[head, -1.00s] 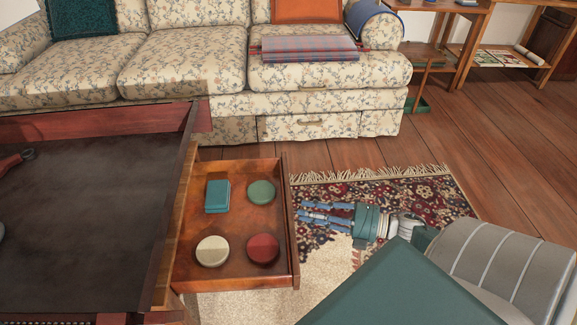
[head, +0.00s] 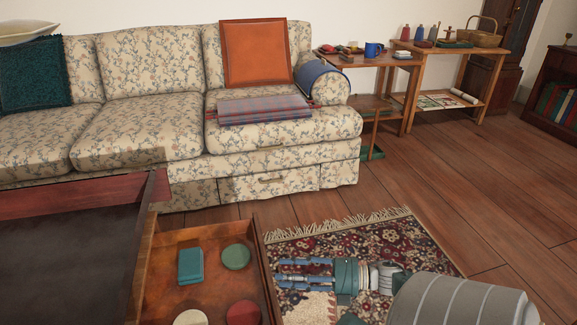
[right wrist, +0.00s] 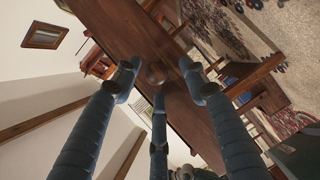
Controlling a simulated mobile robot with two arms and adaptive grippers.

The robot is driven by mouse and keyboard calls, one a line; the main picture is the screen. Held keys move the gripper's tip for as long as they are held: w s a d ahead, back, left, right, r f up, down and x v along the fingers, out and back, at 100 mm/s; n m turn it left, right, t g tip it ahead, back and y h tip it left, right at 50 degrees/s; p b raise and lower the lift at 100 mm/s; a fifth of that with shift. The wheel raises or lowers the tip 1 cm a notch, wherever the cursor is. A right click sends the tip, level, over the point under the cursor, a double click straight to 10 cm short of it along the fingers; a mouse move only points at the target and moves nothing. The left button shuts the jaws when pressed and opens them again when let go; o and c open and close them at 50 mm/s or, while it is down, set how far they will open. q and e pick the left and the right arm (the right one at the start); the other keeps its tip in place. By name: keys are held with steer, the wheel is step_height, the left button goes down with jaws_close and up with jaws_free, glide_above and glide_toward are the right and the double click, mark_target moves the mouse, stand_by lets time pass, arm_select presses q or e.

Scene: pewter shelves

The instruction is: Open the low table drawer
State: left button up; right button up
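The low table's drawer (head: 262,272) stands pulled out in the head view, its inside showing. In it lie a teal box (head: 190,266), a green round tin (head: 236,257), a red round tin (head: 243,313) and a cream round tin (head: 190,318), the last two cut by the frame edge. My right gripper (head: 280,272) is just right of the drawer front, fingers pointing at it. In the right wrist view its fingers are spread, with a round wooden knob (right wrist: 156,73) on the drawer front between their tips. I cannot tell whether they touch it. My left gripper is out of view.
The low table (head: 75,240) has a dark top. A patterned rug (head: 370,236) lies under my right gripper. A floral sofa (head: 140,130) stands behind. Side tables (head: 385,58) stand at the back right. Wooden floor (head: 480,210) is clear on the right.

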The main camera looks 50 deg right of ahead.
steer(key=v, duration=1.2)
stand_by(0.4)
